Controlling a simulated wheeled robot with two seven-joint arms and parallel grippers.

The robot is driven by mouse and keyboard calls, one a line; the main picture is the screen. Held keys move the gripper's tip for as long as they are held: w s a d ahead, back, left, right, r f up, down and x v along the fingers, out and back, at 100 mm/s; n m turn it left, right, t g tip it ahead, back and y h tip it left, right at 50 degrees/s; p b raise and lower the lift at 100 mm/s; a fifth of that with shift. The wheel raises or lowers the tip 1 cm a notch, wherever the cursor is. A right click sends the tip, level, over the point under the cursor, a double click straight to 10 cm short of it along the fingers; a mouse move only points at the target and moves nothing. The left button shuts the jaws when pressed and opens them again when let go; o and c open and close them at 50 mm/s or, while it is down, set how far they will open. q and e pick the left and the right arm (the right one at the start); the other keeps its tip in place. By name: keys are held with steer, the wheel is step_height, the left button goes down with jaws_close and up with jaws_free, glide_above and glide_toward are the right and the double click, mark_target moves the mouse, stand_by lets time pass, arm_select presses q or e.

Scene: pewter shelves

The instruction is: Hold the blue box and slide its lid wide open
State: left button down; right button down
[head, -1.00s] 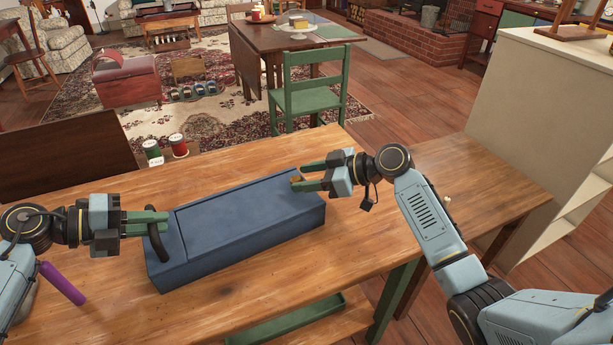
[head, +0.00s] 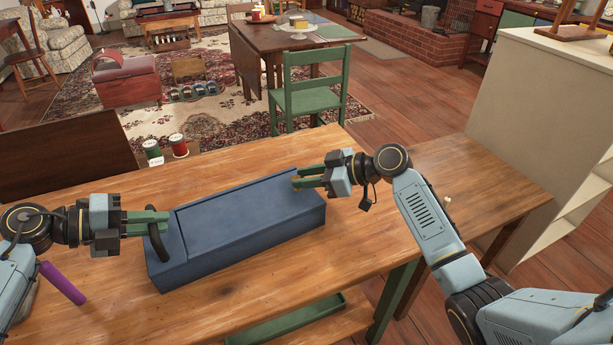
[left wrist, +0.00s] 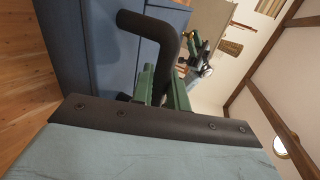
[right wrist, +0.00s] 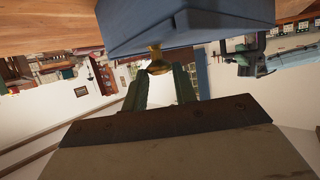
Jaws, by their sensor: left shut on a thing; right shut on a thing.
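The blue box (head: 215,255) lies lengthwise on the wooden table. Its flat blue lid (head: 245,207) covers the top, and no inside shows. A dark curved handle (head: 157,246) stands at the box's left end. My left gripper (head: 160,223) is shut on this handle, which also shows in the left wrist view (left wrist: 150,25). A small brass knob (head: 296,180) sits at the right end of the box. My right gripper (head: 300,179) is shut on the knob, seen between the fingers in the right wrist view (right wrist: 157,62). The knob's foot is partly hidden.
A purple cylinder (head: 62,284) is beside my left arm. Red and green spools (head: 166,149) stand beyond the table's far edge. A green chair (head: 312,95) is behind, and a pale shelf unit (head: 560,120) at the right.

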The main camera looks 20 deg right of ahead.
steer(key=w+d, duration=0.1)
steer(key=d, duration=1.5)
steer(key=shift+w, duration=0.35)
steer(key=c, duration=1.1)
jaws_free()
steer(key=v, duration=1.2)
steer(key=shift+a+r, duration=0.1)
